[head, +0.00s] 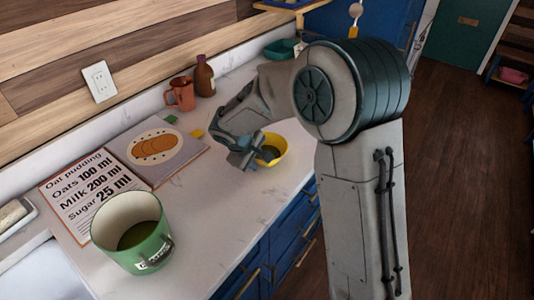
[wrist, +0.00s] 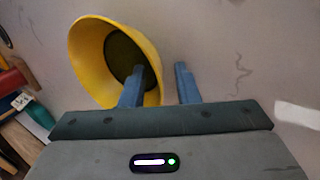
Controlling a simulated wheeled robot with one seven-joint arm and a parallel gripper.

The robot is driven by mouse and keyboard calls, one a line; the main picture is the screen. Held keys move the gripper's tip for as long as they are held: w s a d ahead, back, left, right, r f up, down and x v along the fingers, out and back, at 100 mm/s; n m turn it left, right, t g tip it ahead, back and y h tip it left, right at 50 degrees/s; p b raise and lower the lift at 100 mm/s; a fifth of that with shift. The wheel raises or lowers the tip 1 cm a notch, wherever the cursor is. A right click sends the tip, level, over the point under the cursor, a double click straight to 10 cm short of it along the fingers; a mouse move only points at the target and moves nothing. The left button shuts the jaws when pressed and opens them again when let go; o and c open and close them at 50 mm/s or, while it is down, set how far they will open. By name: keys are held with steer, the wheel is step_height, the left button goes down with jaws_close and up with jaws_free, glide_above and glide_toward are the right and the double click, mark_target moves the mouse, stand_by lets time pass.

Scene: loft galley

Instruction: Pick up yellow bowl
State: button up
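The yellow bowl (head: 272,149) stands on the white counter, with a dark inside. In the wrist view the bowl (wrist: 88,55) fills the left half of the upper picture. My gripper (head: 243,158) is at the bowl's left side in the head view and hides part of it. In the wrist view my gripper (wrist: 159,68) has its fingers apart. The left finger overlaps the bowl's inside and the right finger is outside it. The bowl's wall lies between them, with a visible gap to the right finger.
A green mug (head: 133,232) stands at the counter's front left, beside an open recipe book (head: 160,150). A terracotta jug (head: 181,95) and a brown bottle (head: 204,77) stand near the wall. A teal container (head: 280,50) is farther back. Counter (head: 215,215) between mug and bowl is clear.

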jaws_close()
steer(key=shift+r, duration=0.1)
